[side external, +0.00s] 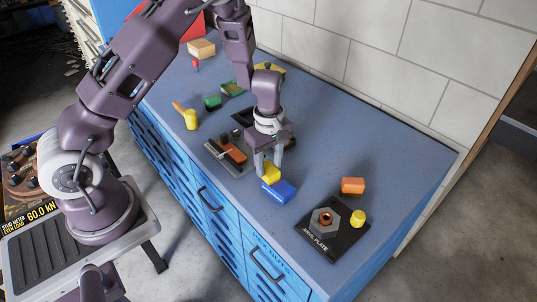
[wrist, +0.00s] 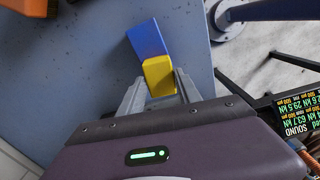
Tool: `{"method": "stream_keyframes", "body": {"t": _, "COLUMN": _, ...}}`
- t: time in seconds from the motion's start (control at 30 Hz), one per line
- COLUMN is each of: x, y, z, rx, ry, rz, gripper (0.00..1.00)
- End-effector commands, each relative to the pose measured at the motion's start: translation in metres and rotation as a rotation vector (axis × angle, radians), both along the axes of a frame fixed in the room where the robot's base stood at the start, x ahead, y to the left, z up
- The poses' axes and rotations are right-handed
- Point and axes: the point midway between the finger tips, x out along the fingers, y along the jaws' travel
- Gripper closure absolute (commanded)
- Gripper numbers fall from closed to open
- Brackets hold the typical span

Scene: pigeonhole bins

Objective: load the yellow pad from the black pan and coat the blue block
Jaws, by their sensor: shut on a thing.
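My gripper (side external: 269,166) points down over the middle of the blue bench and is shut on the yellow pad (side external: 271,175). In the wrist view the pad (wrist: 158,76) sits between the two fingertips (wrist: 158,88). The blue block (side external: 280,192) lies on the bench just in front of the pad. In the wrist view the block (wrist: 148,38) is right beyond the pad, and their edges meet in the picture. I cannot tell whether they touch. A dark item (side external: 240,116) behind my wrist may be the black pan; my arm partly hides it.
A grey tray (side external: 215,153) with an orange-red piece is left of the gripper. A black anvil plate (side external: 312,240) with a hex nut and yellow cylinder (side external: 357,218) lies right, near an orange block (side external: 352,186). Green blocks (side external: 232,88) and a yellow-handled tool (side external: 191,119) are farther left.

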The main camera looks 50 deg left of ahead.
Motion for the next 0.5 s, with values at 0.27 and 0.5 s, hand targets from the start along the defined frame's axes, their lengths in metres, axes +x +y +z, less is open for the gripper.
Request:
{"method": "stream_keyframes", "body": {"t": 0.27, "x": 0.002, "y": -0.028, "z": 0.001, "rx": -0.001, "ry": -0.002, "rz": -0.006, "gripper": 1.0}}
{"method": "stream_keyframes", "body": {"t": 0.5, "x": 0.004, "y": -0.049, "z": 0.0, "rx": 0.0, "ry": -0.002, "rz": -0.007, "gripper": 1.0}}
